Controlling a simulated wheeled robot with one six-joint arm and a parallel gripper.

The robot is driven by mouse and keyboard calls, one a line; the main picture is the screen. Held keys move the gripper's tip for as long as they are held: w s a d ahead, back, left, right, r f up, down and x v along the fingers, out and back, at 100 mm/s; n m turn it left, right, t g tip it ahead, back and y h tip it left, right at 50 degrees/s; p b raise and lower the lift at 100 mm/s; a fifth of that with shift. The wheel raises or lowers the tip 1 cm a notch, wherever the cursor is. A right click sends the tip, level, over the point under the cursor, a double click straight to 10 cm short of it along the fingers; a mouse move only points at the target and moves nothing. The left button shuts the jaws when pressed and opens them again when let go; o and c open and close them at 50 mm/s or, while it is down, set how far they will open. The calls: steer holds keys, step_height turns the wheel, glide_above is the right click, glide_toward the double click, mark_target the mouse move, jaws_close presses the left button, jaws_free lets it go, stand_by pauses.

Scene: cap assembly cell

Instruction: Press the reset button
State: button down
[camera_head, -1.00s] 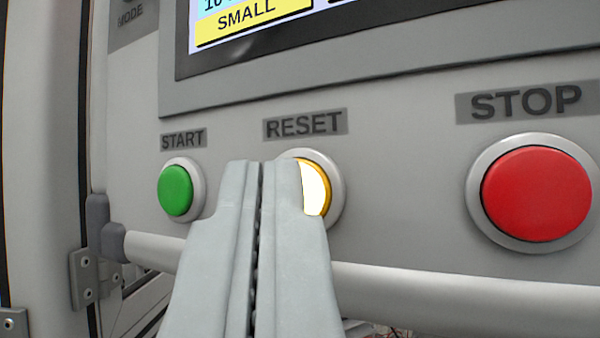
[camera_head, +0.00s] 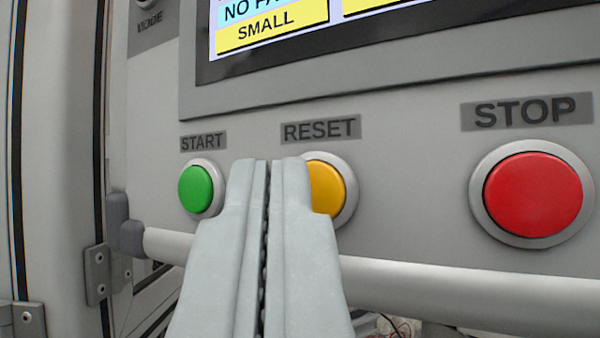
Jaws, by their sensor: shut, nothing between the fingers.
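The reset button (camera_head: 327,188) is yellow in a grey ring, under the RESET label (camera_head: 320,129) on the panel. It is not lit. My gripper (camera_head: 272,165) is shut and empty, its fingertips pointing at the panel. The fingertips cover the left part of the reset button and its ring in the view. I cannot tell whether they touch it.
The green start button (camera_head: 195,189) is just left of my fingertips. The large red stop button (camera_head: 533,194) is at the right. A screen (camera_head: 300,30) is above. A light horizontal rail (camera_head: 450,285) runs below the buttons.

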steer(key=shift+s, duration=0.1)
steer(key=shift+s+a, duration=0.45)
steer(key=shift+s, duration=0.4)
steer(key=shift+s+a, duration=0.45)
steer(key=shift+s, duration=0.45)
steer(key=shift+s+a, duration=0.45)
steer(key=shift+s, duration=0.4)
steer(key=shift+s, duration=0.1)
